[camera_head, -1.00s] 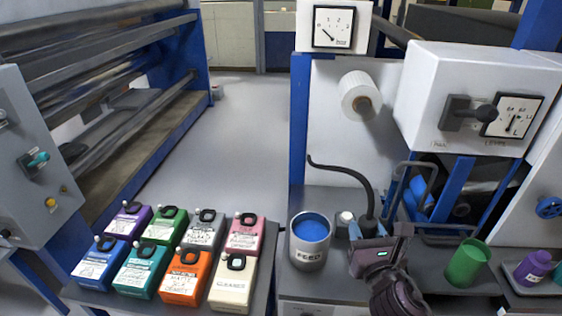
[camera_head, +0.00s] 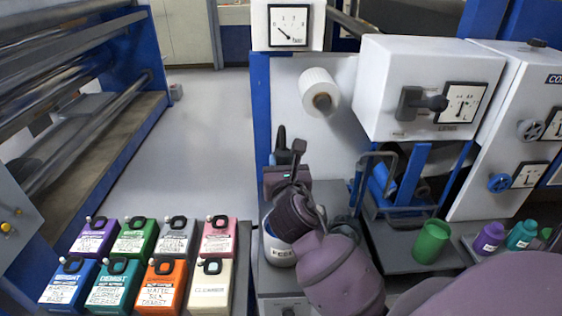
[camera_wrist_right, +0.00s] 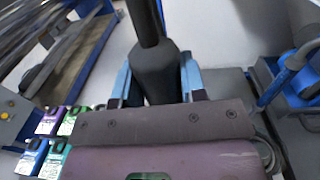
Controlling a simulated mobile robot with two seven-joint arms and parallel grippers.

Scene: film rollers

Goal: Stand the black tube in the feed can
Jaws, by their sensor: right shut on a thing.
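My right gripper (camera_head: 284,161) is shut on the black tube (camera_head: 281,138), behind and above the feed can in the head view. In the right wrist view, the blue fingers of the gripper (camera_wrist_right: 157,88) clasp the tube's thick part (camera_wrist_right: 156,66), and its thin neck runs up out of frame. The feed can (camera_head: 281,257), grey with a FEED label and blue inside, stands on the bench. My right wrist and forearm hide much of its opening. I cannot tell whether the tube is over the can. My left gripper is not in view.
Several coloured labelled jugs (camera_head: 154,270) stand left of the can. A green cup (camera_head: 431,242) and small purple and teal bottles (camera_head: 489,237) are to the right. A paper roll (camera_head: 320,92) sticks out from the white panel behind. A wire-framed blue roller unit (camera_head: 384,190) stands right of my arm.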

